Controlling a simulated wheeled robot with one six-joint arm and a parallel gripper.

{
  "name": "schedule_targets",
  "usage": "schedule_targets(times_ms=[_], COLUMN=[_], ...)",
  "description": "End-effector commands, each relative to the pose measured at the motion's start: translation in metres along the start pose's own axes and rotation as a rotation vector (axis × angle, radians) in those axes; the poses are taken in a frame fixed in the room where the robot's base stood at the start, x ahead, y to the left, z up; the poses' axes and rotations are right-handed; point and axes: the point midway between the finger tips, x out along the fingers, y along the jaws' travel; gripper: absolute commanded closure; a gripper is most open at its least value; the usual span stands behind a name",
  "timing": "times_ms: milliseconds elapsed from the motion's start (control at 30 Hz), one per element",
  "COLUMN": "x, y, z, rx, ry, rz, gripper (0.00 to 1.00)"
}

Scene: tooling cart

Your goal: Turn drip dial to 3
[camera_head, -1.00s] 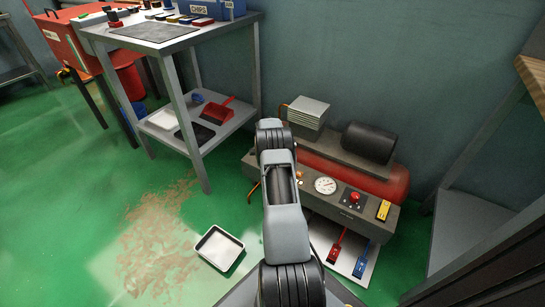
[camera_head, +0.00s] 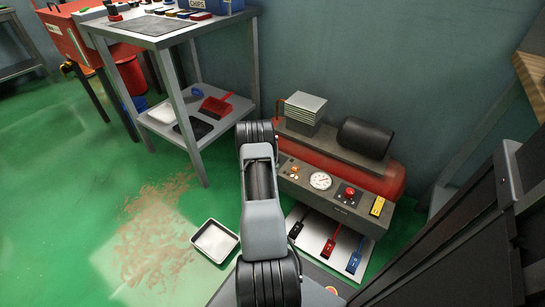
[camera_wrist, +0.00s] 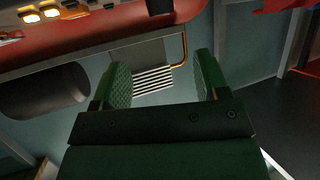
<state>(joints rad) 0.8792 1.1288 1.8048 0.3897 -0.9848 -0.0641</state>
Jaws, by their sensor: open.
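I cannot make out a drip dial with numbers in either view. A grey control panel (camera_head: 335,205) on the red compressor carries small orange knobs (camera_head: 294,172), a white round gauge (camera_head: 320,181), a red button (camera_head: 349,194) and a yellow part (camera_head: 377,206). My arm crosses the middle of the head view, and my gripper is hidden there. In the wrist view my gripper (camera_wrist: 162,62) is open, with its two green fingers apart and nothing between them. Beyond the fingers are a ribbed metal block (camera_wrist: 153,78) and a copper pipe; the red tank (camera_wrist: 110,30) runs across the top.
A grey workbench (camera_head: 190,40) with a lower shelf stands at the left, holding a red dustpan (camera_head: 216,105). A white tray (camera_head: 214,240) lies on the green floor. Black, red and blue levers (camera_head: 331,242) lie on a pale plate below the panel. Open floor lies at left.

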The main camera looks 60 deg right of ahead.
Motion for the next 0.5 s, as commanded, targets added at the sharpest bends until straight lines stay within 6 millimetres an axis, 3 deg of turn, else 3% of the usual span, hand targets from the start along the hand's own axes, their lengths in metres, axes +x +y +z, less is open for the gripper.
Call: schedule_targets(times_ms=[167,500], x=[0.019,0.085], y=[-0.001,-0.002], z=[0.003,0.005], rx=[-0.025,-0.023], ry=[0.003,0.003], rz=[-0.002,-0.004], gripper=[0.32,0.32])
